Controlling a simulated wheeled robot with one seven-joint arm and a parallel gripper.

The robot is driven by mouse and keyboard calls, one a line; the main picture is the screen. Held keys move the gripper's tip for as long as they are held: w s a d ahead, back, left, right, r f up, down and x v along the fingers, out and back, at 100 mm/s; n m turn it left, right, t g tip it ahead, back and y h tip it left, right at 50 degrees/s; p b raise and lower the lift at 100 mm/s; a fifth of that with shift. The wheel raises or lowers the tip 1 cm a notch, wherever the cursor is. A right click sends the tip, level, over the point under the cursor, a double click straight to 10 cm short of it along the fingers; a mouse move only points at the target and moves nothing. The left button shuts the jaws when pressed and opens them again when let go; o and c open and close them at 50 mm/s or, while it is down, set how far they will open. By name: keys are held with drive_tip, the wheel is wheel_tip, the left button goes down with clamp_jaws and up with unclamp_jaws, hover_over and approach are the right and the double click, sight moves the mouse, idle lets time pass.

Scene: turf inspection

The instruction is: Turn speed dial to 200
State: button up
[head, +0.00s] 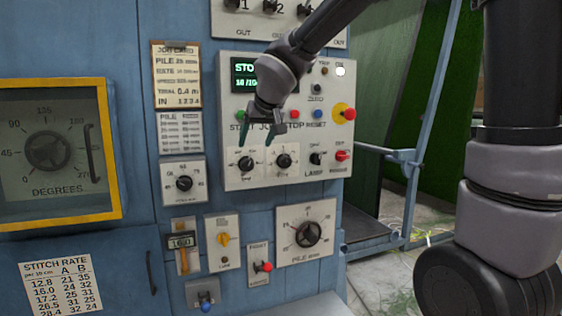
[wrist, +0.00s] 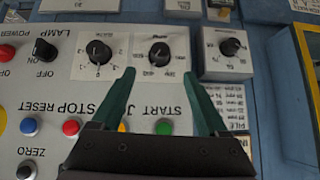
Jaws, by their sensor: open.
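Two small black dials sit side by side on white plates low on the control panel. The left one (head: 246,163) in the head view appears at the right in the inverted wrist view (wrist: 159,53); its scale seems to carry numbers in the hundreds, so it is likely the speed dial, but its title is too blurred to read. The other dial (head: 284,161) shows at the left in the wrist view (wrist: 98,50). My gripper (head: 258,139) is open and empty; its green fingers (wrist: 160,76) straddle the line to the likely speed dial, short of it.
The panel (head: 235,103) also holds start, jog, stop and reset buttons and a red emergency knob (head: 349,114). A lamp switch (head: 316,158) is right of the dials. A separate small dial box (head: 184,184) stands at the left. A larger pile dial (head: 308,234) is below.

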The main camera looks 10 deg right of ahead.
sight(248, 162)
drive_tip(key=x, duration=1.1)
drive_tip(key=shift+w, duration=0.1)
clamp_jaws()
